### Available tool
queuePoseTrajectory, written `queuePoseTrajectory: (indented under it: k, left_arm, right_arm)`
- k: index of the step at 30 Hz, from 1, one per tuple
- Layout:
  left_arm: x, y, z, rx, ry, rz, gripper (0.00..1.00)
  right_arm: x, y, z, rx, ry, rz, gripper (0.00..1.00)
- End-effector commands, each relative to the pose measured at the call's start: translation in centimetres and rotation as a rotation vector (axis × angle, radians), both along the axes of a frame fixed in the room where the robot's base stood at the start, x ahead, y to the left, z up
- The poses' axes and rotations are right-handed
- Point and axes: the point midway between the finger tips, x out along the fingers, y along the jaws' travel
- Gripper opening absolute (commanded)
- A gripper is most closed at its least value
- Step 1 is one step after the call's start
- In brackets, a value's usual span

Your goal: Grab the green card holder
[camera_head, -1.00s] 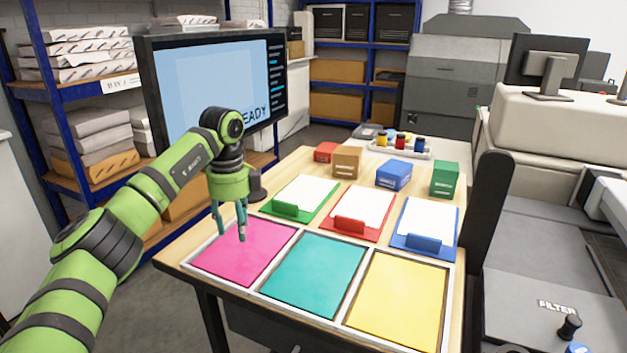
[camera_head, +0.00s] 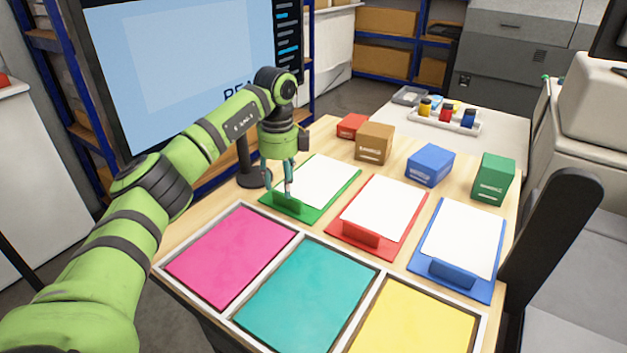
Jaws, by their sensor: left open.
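The green card holder (camera_head: 340,196) is a flat green board with a white card on it and a raised green block at its front edge. It lies at the left end of a row of three holders on the wooden table. My left gripper (camera_head: 279,194) is open, pointing down, with its fingers over the front left part of the green holder, close to the raised block. The fingers partly cover the block, and I cannot tell whether they touch it. My right gripper is not in view.
A red holder (camera_head: 342,236) and a blue holder (camera_head: 424,266) lie to the right. Small boxes stand behind, including a brown box (camera_head: 374,143) and a green box (camera_head: 493,178). A tray with pink, teal and yellow panels (camera_head: 305,290) lies in front. A monitor (camera_head: 180,70) stands at left.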

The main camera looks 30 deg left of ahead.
Motion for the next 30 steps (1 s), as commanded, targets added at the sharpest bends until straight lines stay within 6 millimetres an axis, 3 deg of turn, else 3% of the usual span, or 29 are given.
queuePoseTrajectory:
  k: [4,9,17,18,21,22,30]
  left_arm:
    - [-0.4,-0.2,-1.7,0.000,0.004,-0.002,0.48]
    - [-0.4,-0.3,-4.0,-0.001,0.002,-0.001,0.48]
    - [-0.4,-0.3,-4.6,0.000,-0.001,-0.002,0.48]
    - [-0.4,-0.3,-4.6,0.000,-0.001,-0.002,0.44]
    - [-0.4,-0.3,-4.6,0.000,-0.001,-0.002,0.04]
    - [-0.4,-0.3,-4.6,0.000,-0.001,-0.002,0.00]
    - [-0.3,-0.3,-4.5,-0.001,-0.003,-0.002,0.00]
  right_arm:
    - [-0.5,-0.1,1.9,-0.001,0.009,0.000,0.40]
    - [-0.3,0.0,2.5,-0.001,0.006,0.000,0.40]
    - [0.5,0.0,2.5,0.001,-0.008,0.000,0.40]
    - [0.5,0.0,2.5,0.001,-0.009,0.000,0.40]
    - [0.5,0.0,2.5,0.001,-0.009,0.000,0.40]
    - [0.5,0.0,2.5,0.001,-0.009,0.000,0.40]
    - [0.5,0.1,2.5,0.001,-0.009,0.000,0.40]
